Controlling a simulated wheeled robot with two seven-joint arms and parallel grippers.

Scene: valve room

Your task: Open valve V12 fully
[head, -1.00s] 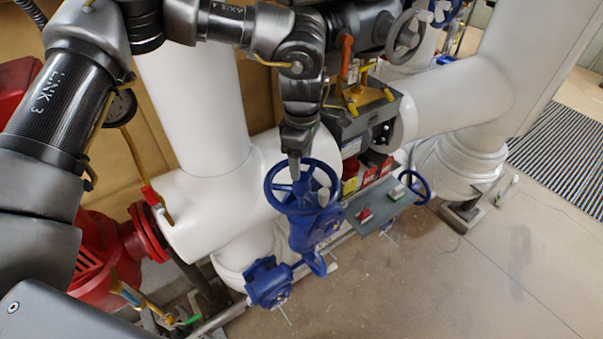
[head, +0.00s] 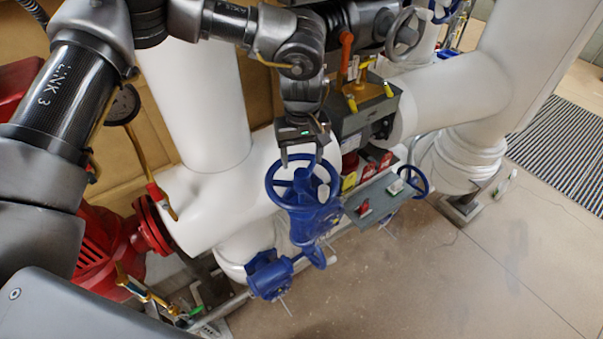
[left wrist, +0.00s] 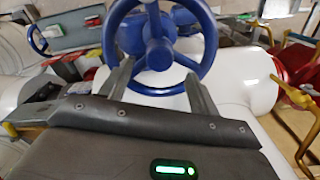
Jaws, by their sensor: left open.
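A blue valve with a round spoked handwheel (head: 273,187) stands in front of the white pipes, near the middle of the head view. No V12 tag is readable. In the left wrist view the handwheel (left wrist: 206,45) fills the top middle, with its hub and spokes facing me. My left gripper (head: 302,160) is open and empty at the wheel's far edge in the head view. In the left wrist view its two fingers (left wrist: 160,75) are spread apart and overlap the lower rim. I cannot tell whether they touch it. My right gripper is not in view.
A grey shelf (head: 377,198) with small red and green items is close to the right of the valve. Another blue handwheel (head: 427,180) sits beyond it. A red pump (head: 95,255) is at the left. The floor (head: 450,280) at the lower right is clear.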

